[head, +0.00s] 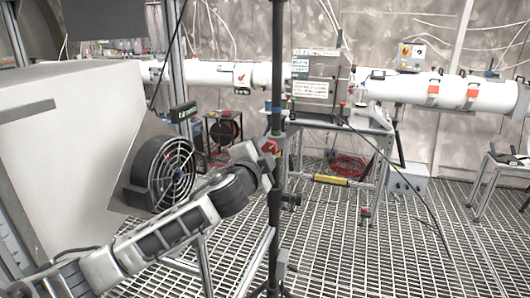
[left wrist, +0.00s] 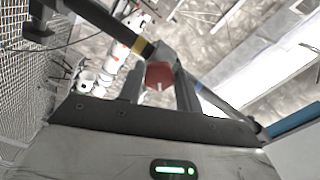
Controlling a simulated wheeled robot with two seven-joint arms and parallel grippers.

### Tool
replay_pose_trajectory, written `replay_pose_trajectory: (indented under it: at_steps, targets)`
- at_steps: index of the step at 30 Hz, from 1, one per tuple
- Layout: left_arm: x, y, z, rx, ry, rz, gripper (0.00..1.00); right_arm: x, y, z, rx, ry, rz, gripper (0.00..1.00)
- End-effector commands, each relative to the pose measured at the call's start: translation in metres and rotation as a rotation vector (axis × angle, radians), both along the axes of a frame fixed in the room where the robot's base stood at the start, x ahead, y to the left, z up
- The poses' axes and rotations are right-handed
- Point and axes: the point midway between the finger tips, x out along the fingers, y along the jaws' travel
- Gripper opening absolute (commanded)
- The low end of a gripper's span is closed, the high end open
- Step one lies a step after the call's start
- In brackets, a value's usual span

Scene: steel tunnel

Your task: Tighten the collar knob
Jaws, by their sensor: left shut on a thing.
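The collar knob (left wrist: 160,74) is a red faceted knob on a dark upright pole (head: 277,60). In the left wrist view the pole (left wrist: 100,16) slants in from the upper left, with a yellow band beside the collar. My left gripper (left wrist: 160,88) has its two fingers on either side of the knob and is shut on it. In the head view my left gripper (head: 263,162) reaches the pole from the left, and a bit of the red knob (head: 268,146) shows at its tip. The knob's underside is hidden. My right gripper is in neither view.
A white pipe (head: 440,90) runs along the back wall above a metal bench (head: 340,127). Open grating floor (head: 400,240) lies right of the pole.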

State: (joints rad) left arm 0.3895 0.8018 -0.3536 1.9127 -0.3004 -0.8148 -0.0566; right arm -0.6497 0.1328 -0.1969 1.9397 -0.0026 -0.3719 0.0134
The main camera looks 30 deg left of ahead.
Motion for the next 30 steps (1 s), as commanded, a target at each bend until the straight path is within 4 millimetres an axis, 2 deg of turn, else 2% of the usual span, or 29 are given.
replay_pose_trajectory:
  at_steps: [10,11,13,23,26,30]
  targets:
    - [0.0,0.0,-0.001,0.003,0.002,0.001,0.12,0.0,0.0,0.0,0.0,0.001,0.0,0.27]
    - [0.0,0.0,-0.001,0.003,0.002,0.001,0.37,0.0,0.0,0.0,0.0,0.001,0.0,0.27]
    - [0.0,0.0,-0.001,0.003,0.002,0.001,0.56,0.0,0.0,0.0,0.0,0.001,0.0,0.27]
    - [-0.002,0.0,-0.001,0.002,0.001,0.0,0.56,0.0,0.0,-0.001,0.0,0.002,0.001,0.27]
    - [-0.01,-0.003,-0.002,0.003,0.002,-0.002,0.56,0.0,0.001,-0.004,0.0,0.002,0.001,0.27]
    - [-0.035,-0.009,-0.004,0.003,0.004,-0.003,0.56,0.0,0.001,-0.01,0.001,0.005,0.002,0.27]
